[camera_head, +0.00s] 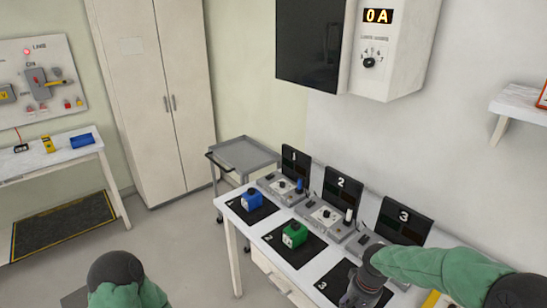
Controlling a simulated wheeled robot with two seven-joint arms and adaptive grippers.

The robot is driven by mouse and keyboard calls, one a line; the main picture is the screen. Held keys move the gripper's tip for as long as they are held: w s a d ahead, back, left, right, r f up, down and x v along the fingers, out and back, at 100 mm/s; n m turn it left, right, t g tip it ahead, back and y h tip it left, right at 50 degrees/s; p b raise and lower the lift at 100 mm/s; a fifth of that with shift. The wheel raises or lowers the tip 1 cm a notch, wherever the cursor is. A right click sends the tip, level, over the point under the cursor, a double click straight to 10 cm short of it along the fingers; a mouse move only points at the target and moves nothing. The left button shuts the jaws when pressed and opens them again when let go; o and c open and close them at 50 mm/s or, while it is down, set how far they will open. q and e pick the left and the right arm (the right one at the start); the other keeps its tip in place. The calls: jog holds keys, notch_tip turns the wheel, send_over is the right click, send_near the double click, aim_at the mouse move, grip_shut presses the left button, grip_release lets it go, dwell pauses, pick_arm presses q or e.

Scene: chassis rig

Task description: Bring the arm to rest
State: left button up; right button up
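My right arm (430,268), green with dark joints, reaches in from the right over the front of the white table. Its dark gripper (354,298) points down over the black mat marked 3. Its fingertips are small and dark near the lower picture edge, so I cannot tell whether they are open or hold anything. My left arm (128,295) shows only as a green link and a dark joint at the bottom left, away from the table. My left gripper is out of the picture.
The white table (232,232) bears a blue block (252,198), a green block (294,234) and numbered stations with black panels. A grey cart (245,153) stands behind it. A wall box (395,55) reads 0A. Open floor lies left of the table.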

jog(key=s+a+f+y, duration=0.1)
jog(key=s+a+f, duration=0.3)
jog(key=f, duration=0.3)
jog(key=s+a+f+y, duration=0.1)
jog(key=s+a+f, duration=0.3)
jog(key=s+f, duration=0.3)
jog(key=s+a+f+n+y, duration=0.1)
jog(key=s+a+f, duration=0.4)
jog(key=f, duration=0.4)
jog(key=shift+s+f+b, duration=0.15)
jog(key=shift+s+b, duration=0.15)
jog(key=shift+s, duration=0.05)
